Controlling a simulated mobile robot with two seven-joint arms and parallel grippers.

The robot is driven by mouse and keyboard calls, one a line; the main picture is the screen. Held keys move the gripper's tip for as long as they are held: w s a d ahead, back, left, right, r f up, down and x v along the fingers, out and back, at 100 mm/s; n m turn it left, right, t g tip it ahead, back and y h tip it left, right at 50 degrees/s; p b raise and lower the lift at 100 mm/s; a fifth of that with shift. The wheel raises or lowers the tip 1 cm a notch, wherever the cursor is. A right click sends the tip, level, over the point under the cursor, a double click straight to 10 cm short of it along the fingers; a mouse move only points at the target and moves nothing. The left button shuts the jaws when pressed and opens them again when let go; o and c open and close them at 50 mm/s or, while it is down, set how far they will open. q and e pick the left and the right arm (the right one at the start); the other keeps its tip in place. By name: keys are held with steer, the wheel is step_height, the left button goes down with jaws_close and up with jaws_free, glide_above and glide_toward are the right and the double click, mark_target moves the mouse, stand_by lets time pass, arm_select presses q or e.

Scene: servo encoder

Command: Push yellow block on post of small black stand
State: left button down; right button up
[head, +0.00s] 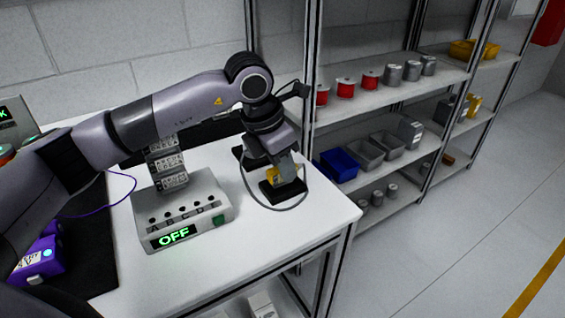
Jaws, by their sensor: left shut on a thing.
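My left gripper (284,168) comes down from the arm over the right part of the white table. It is shut on the yellow block (272,174), which shows partly beside the fingers. The small black stand (282,192) is directly below the block on the table. The post is hidden by the block and gripper, so I cannot tell whether the block is around it or just above it. My right gripper is not in view.
A grey box with a green OFF display (174,236) stands left of the stand. A purple device (38,258) sits on a black mat at the left. Shelves (390,95) with spools and bins stand behind. The table's front right corner (335,215) is clear.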

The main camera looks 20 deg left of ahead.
arm_select(q)
steer(key=shift+s+f, duration=0.1)
steer(key=shift+f, duration=0.25)
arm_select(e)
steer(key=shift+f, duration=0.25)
arm_select(q)
steer(key=c, duration=0.8)
jaws_free()
steer(key=shift+c, duration=0.2)
